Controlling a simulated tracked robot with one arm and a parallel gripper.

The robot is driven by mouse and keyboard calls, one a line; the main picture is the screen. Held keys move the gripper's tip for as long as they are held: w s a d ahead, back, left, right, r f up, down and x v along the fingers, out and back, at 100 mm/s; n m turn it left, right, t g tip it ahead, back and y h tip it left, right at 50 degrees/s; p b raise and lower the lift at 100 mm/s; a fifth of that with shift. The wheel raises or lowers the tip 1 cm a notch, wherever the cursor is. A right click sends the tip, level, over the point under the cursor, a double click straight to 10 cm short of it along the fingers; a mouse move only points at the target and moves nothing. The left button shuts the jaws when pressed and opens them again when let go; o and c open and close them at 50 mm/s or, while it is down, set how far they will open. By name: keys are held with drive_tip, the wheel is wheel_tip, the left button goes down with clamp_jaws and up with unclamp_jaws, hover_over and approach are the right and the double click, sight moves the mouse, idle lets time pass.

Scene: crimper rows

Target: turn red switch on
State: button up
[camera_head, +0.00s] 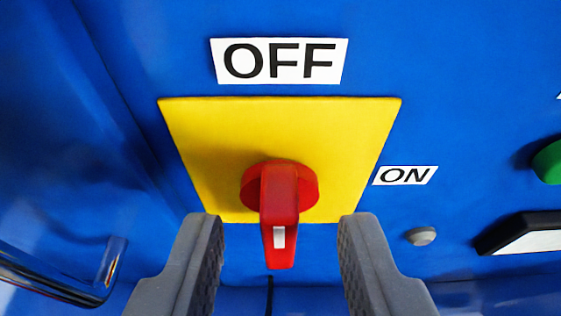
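The red switch (280,200) is a round knob with a raised bar handle on a yellow square plate (220,135). Its handle stands vertical in the picture, in line with the OFF label (279,61) above the plate. A white mark shows on the handle's lower end. The ON label (404,175) is to the right of the plate. My gripper (281,225) is open, with one grey finger on each side of the handle. Clear gaps show between the fingers and the handle, and neither finger appears to touch it.
The panel (470,70) is blue and flat around the plate. To the right are a green button (549,162), a small grey knob (421,236) and a black-framed white piece (520,236). A dark curved handle (70,285) sticks out at the lower left.

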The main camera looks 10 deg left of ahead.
sight(279, 223)
drive_tip(key=shift+x, duration=1.25)
clamp_jaws()
